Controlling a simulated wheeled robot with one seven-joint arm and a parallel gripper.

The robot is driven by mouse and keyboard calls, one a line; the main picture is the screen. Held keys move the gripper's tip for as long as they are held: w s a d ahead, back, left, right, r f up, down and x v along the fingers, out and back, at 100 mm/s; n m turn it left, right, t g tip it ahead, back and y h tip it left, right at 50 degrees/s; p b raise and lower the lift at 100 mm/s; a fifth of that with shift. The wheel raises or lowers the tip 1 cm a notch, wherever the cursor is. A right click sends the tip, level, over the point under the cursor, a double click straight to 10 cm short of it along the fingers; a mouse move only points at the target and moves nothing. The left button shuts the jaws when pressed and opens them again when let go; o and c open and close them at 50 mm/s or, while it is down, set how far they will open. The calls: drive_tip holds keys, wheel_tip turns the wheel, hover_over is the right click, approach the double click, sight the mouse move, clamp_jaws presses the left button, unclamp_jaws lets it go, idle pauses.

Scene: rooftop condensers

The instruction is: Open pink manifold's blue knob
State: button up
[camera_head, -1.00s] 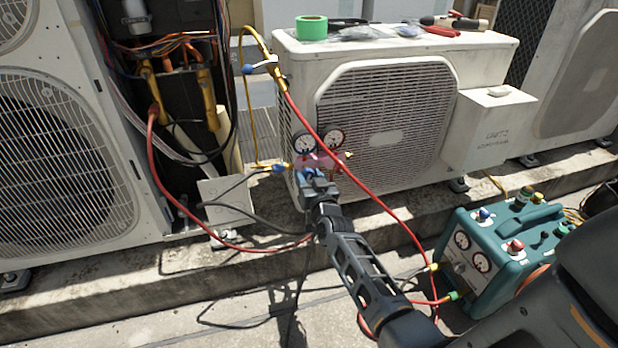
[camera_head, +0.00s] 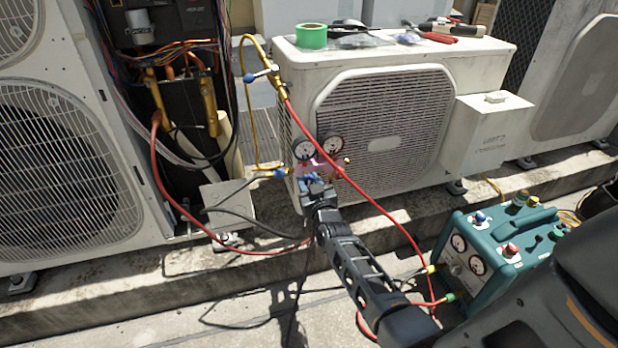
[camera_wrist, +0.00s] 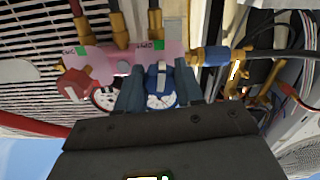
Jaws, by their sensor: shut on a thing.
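The pink manifold (camera_head: 326,168) hangs in front of the middle condenser, with two round gauges (camera_head: 318,147) above it. In the wrist view the pink manifold body (camera_wrist: 110,62) runs across the top, with a red knob (camera_wrist: 75,85) at left and the blue knob (camera_wrist: 160,84) at centre. My gripper (camera_head: 310,183) reaches up to the manifold from below. In the wrist view its two fingers (camera_wrist: 159,90) are on either side of the blue knob and shut on it. In the head view the fingers mostly hide the knob.
A red hose (camera_head: 375,205) crosses in front of the condenser (camera_head: 385,120) close to my arm. A teal recovery machine (camera_head: 490,262) stands at lower right. A black hose (camera_head: 250,226) and a white panel (camera_head: 228,205) are at left.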

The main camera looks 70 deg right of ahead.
drive_tip(key=shift+f, duration=0.15)
drive_tip(key=o, duration=1)
drive_tip(key=p+v, duration=0.2)
drive_tip(key=v, duration=0.6)
